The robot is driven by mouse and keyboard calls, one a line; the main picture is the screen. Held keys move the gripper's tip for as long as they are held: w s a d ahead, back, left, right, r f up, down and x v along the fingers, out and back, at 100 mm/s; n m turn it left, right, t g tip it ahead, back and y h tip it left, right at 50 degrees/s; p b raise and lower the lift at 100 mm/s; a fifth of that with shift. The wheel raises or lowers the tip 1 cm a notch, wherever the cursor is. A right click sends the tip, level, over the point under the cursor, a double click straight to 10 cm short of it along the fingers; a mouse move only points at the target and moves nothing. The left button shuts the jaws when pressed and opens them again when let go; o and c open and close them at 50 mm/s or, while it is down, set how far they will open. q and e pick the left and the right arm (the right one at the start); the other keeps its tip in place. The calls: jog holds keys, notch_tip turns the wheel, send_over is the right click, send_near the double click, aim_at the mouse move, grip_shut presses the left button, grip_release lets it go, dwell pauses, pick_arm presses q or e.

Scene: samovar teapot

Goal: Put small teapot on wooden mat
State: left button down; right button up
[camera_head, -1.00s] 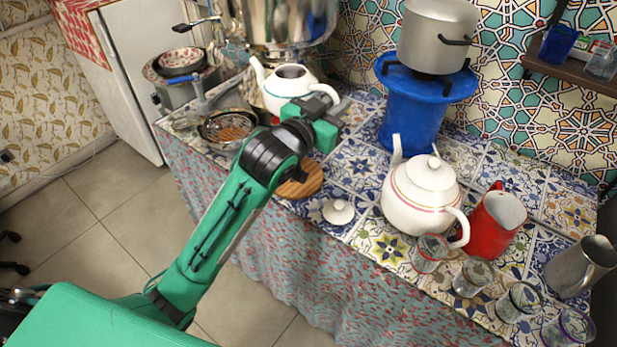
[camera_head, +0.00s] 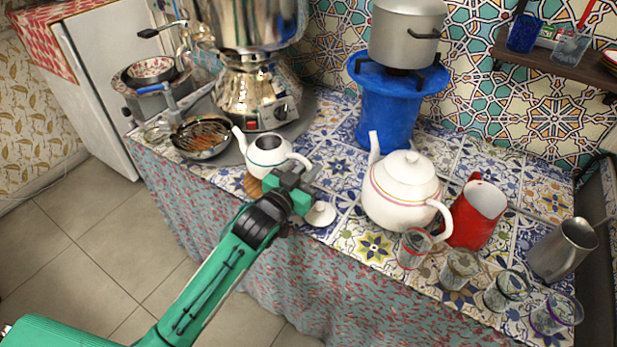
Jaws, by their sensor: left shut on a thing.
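The round wooden mat (camera_head: 252,186) shows only as a brown edge below the teapot. The teapot covers most of it, and I cannot tell whether they touch. My left gripper (camera_head: 300,172) is shut on the teapot's handle at its right side; the fingers partly hide the handle. A small white lid (camera_head: 320,214) lies on the tiles just right of the gripper. My right gripper is not in view.
The samovar (camera_head: 250,90) stands behind the teapot, and a pan (camera_head: 203,138) lies to the left. A large white teapot (camera_head: 402,190), a red pitcher (camera_head: 474,212) and several glasses stand to the right. A blue stand (camera_head: 388,115) holds a pot (camera_head: 407,35).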

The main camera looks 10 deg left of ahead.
pick_arm(q)
jog(key=shift+f, duration=1.05)
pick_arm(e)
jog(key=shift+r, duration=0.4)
pick_arm(q)
jog(key=shift+f, duration=0.1)
jog(key=c, duration=1.4)
grip_release()
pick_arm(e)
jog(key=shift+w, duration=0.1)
